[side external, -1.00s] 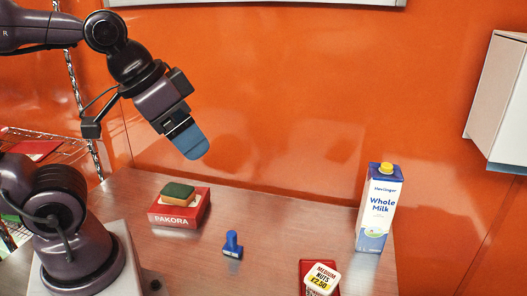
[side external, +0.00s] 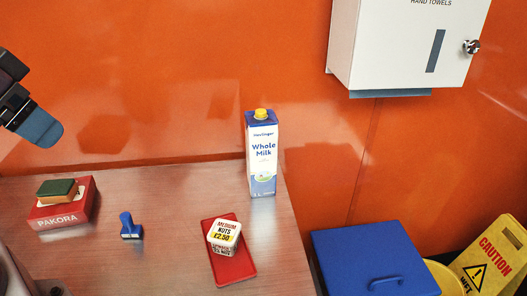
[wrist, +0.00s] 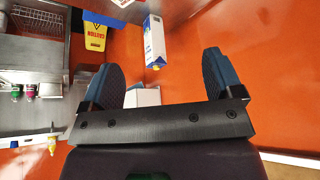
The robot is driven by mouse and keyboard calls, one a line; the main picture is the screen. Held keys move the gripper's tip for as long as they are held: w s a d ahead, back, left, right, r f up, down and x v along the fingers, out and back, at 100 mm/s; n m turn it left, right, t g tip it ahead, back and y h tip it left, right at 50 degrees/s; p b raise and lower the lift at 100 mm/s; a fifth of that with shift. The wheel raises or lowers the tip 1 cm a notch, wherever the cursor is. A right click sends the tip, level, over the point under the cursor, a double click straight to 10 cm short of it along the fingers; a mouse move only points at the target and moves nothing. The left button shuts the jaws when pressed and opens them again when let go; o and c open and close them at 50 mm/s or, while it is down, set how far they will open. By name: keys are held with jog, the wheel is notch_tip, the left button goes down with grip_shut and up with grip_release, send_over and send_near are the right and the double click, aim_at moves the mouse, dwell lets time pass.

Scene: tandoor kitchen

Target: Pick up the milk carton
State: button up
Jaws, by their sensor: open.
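The milk carton (side external: 262,156) is white and blue with a yellow cap. It stands upright near the back right corner of the table, close to the orange wall. It also shows in the wrist view (wrist: 154,42), beyond my fingers. My gripper (side external: 42,126) is at the far left of the side view, above the table and well apart from the carton. In the wrist view my gripper (wrist: 170,80) has its two blue fingers spread wide, with nothing held between them.
A red tray (side external: 238,273) with a nuts tub (side external: 223,236) on it lies in front of the carton. A blue stamp (side external: 130,226) and a PAKORA box (side external: 62,216) with a sponge (side external: 56,190) stand to the left. A towel dispenser (side external: 385,45) hangs at upper right.

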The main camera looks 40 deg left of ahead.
jog(key=shift+o, duration=1.1)
jog(key=m+t+y, duration=0.6)
jog(key=m+y, duration=0.8)
jog(key=m, duration=1.2)
send_near(265, 140)
jog(key=x, duration=0.8)
jog(key=shift+f+x, duration=0.1)
jog(key=shift+x, duration=1.25)
jog(key=shift+f+x, duration=0.15)
jog(key=shift+x, duration=1.25)
jog(key=c, duration=1.6)
jog(key=shift+r, duration=0.2)
grip_shut()
